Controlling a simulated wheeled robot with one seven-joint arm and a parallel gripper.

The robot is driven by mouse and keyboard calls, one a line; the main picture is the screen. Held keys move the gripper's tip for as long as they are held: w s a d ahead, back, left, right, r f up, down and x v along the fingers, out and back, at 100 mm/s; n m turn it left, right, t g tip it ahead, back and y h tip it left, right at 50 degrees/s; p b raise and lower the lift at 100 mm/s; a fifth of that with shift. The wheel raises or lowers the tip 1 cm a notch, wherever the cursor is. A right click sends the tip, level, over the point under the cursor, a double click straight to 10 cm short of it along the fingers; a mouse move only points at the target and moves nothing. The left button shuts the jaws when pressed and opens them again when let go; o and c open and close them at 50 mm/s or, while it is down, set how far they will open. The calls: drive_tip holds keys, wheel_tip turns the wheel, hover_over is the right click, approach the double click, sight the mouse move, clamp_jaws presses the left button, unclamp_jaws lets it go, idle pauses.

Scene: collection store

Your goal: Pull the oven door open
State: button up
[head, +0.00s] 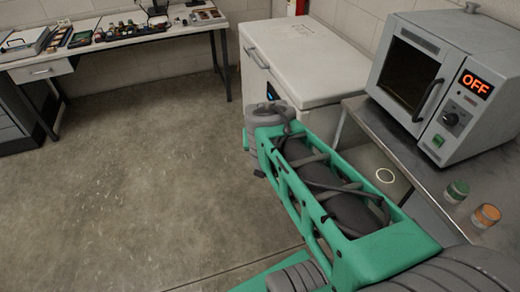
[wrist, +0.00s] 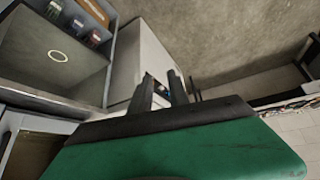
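The oven (head: 455,60) is a grey box on a metal bench at the right of the head view. Its door (head: 405,75), with a dark window, looks shut. A dark bar handle (head: 429,100) runs along the door's right side, and the display reads OFF. In the wrist view part of the oven, with its dark window (wrist: 30,152), shows at the lower left. My gripper (wrist: 163,80) shows in the wrist view with its two dark fingers apart and nothing between them. It is away from the oven handle. In the head view I cannot make out its fingers.
A white chest cabinet (head: 305,60) stands left of the metal bench (head: 400,155). A worktable (head: 130,38) stands far left. The floor (head: 150,150) is clear.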

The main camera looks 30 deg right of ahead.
drive_tip(key=shift+s+a+n+y, duration=0.15)
drive_tip(key=shift+s+a+n, duration=0.1)
drive_tip(key=shift+a, duration=0.4)
drive_tip(key=shift+s+a+n+y, duration=0.15)
drive_tip(key=shift+s+a, duration=0.05)
drive_tip(key=shift+a, duration=0.45)
